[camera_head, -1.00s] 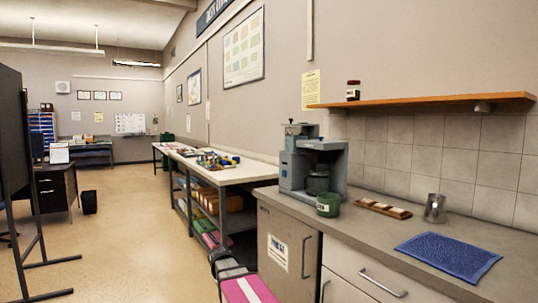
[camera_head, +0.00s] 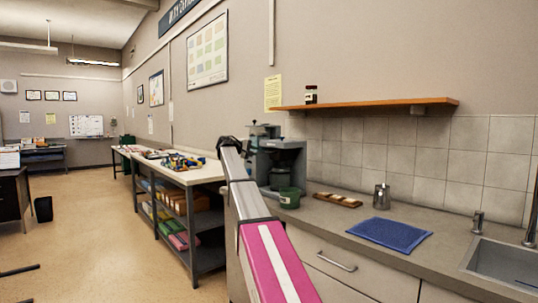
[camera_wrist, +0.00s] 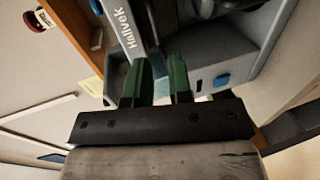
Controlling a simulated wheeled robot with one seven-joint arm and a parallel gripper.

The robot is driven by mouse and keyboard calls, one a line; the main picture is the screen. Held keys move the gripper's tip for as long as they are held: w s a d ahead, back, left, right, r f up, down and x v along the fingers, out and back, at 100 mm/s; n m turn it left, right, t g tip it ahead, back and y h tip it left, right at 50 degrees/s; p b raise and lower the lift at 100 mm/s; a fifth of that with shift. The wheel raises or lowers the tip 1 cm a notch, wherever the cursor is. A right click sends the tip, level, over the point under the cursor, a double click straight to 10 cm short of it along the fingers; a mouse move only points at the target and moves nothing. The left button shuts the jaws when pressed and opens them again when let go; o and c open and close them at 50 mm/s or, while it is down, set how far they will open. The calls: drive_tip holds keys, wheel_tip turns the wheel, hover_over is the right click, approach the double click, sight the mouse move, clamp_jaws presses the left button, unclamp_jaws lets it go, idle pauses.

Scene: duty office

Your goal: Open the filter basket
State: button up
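The blue-grey coffee machine (camera_head: 284,155) stands on the counter against the tiled wall in the head view. Its left side is partly covered by my arm. Its labelled body (camera_wrist: 125,22) fills the upper middle of the wrist view, close beyond my fingers. I cannot pick out the filter basket for certain. My gripper (camera_wrist: 160,82) has two green fingers with a gap between them and nothing visible held. They point toward the machine; whether they touch it I cannot tell. In the head view my gripper cannot be made out.
A wooden tray (camera_head: 338,200), a metal jug (camera_head: 382,196), a blue mat (camera_head: 390,234) and a sink (camera_head: 503,264) lie along the counter to the right. A wooden shelf (camera_head: 370,104) with a jar (camera_head: 311,94) hangs above.

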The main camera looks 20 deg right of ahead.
sight(279, 154)
drive_tip(key=x, duration=1)
drive_tip(key=shift+w+d+r, duration=0.3)
drive_tip(key=shift+d, duration=0.05)
clamp_jaws()
